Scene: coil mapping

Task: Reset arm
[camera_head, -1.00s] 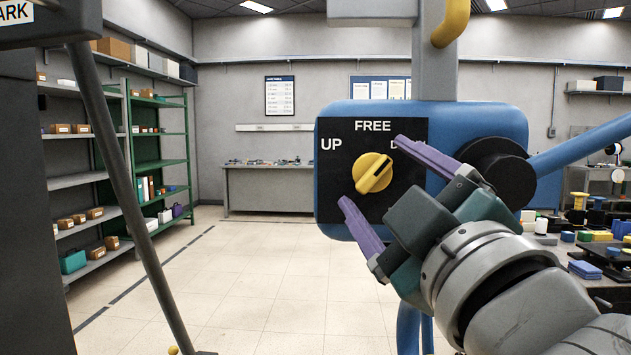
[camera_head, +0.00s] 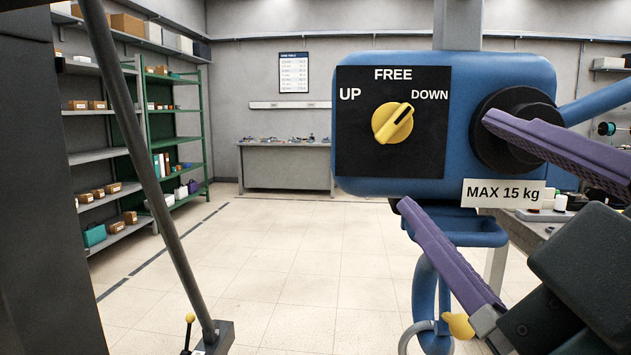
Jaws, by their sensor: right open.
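A blue control box (camera_head: 545,80) hangs in the middle right, with a black panel (camera_head: 360,160) lettered UP, FREE and DOWN. The yellow knob (camera_head: 393,123) on the panel has its dark pointer mark aimed up and right, toward DOWN. My right gripper (camera_head: 445,162) comes in from the lower right with its two purple fingers wide apart and nothing between them. The upper fingertip overlaps the black round part (camera_head: 515,100) on the box's right; the lower one overlaps the box's lower edge. The fingers look clear of the knob. My left gripper is out of view.
A blue handle with a hook (camera_head: 425,300) hangs beneath. A grey slanted pole (camera_head: 150,190) stands at left, before shelves (camera_head: 105,158). A workbench (camera_head: 285,165) stands at the back; open floor lies between.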

